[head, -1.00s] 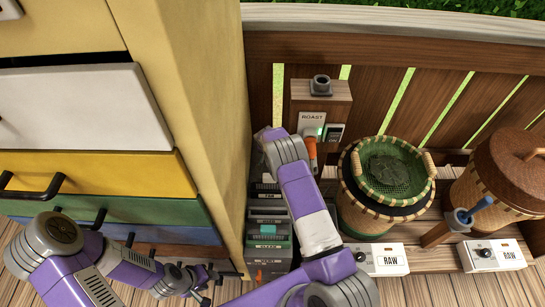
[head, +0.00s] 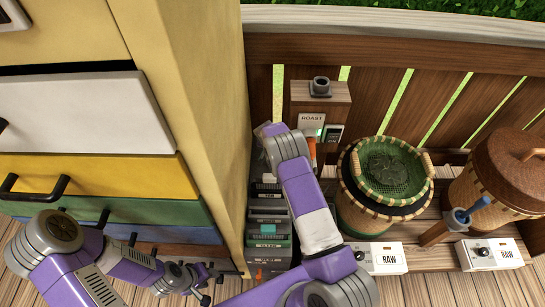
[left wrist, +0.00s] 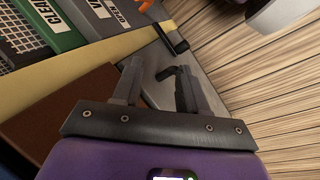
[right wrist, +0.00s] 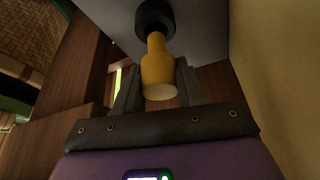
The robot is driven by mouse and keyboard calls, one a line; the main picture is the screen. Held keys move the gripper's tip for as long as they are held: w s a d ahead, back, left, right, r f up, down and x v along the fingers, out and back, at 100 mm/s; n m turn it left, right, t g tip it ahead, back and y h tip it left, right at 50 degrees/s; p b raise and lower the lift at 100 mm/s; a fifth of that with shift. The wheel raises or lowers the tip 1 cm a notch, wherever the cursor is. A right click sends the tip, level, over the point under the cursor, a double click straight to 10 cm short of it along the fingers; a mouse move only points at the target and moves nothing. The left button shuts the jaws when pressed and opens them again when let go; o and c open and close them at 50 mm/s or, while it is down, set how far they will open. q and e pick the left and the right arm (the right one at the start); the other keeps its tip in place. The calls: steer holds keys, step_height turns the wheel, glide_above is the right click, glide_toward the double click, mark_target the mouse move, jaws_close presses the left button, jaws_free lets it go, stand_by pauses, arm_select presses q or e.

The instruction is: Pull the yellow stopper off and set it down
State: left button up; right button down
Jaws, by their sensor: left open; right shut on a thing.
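In the right wrist view, the yellow stopper (right wrist: 157,72) sits between the fingers of my right gripper (right wrist: 158,88), which is shut on it. Its far end meets a black collar (right wrist: 154,18) on a grey surface. I cannot tell whether it has come loose from the collar. In the head view, my right arm hides this gripper and the stopper. My left gripper (left wrist: 157,85) is open and empty in the left wrist view. In the head view, it hangs low beside the drawers.
A cabinet with a white drawer (head: 85,110) and coloured drawers stands left. Labelled bins (head: 268,228) are beside my right arm. A wooden post with a ROAST sign (head: 311,119), a basket with green mesh (head: 392,170) and RAW boxes (head: 383,258) stand right of it.

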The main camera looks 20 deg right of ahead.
steer(key=shift+r, duration=0.4)
steer(key=shift+r+p, duration=0.95)
steer(key=shift+r, duration=0.95)
